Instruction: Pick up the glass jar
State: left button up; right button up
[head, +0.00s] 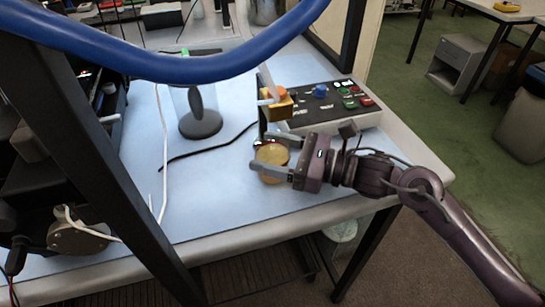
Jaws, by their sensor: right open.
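The glass jar (272,155), with a round yellowish top, stands on the pale blue mat near the table's front right edge. My right gripper (268,153) reaches in from the right with its jaws open. One finger passes on the far side of the jar and the other on the near side, across its front. Part of the jar is hidden by the near finger. I cannot tell whether either finger touches it. My left gripper is not in view.
A control box (325,107) with coloured buttons stands just behind my right gripper. A clear cylinder on a dark base (201,124) stands further back left. Cables cross the mat (215,185), and a blue tube (180,68) and dark post (95,165) cross the foreground.

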jog(key=c, duration=0.8)
jog(key=shift+r, duration=0.1)
